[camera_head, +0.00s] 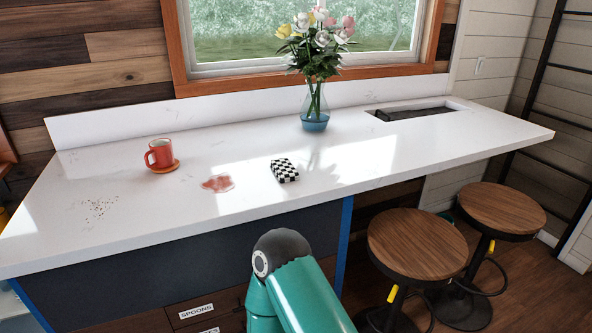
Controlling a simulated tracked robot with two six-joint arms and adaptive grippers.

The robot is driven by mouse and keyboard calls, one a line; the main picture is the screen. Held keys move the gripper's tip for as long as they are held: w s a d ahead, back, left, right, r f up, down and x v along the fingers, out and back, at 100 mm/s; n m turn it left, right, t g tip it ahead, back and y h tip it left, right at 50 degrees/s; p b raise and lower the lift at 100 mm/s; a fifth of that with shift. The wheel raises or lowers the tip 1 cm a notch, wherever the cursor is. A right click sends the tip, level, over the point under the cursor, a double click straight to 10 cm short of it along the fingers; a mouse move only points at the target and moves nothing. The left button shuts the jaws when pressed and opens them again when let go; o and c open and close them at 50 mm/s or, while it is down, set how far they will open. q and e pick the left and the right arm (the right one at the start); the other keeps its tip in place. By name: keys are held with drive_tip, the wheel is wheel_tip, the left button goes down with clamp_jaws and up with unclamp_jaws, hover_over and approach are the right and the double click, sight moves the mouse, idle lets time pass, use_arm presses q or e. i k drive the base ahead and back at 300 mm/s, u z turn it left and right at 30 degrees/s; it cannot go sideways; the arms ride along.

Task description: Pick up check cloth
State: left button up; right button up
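The check cloth (285,170) is a small folded block with a black and white checker pattern. It lies on the white counter (350,172), right of the middle of its depth, with nothing touching it from above. Neither of my grippers is in view. Only a teal link and dark joint of one of my arms show at the bottom middle, below the counter's front edge.
A red-brown spill (218,183) lies left of the cloth. Crumbs (99,207) lie farther left. A flower vase (314,108) stands behind the cloth. Two stools (417,242) stand in front.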

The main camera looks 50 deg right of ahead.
sight(284, 171)
drive_tip(key=u, duration=0.9)
drive_tip(key=i, duration=0.15)
drive_tip(key=z, duration=2.5)
drive_tip(key=i, duration=0.5)
drive_tip(key=z, duration=5.5)
drive_tip(key=i, duration=0.55)
drive_tip(key=u, duration=5.65)
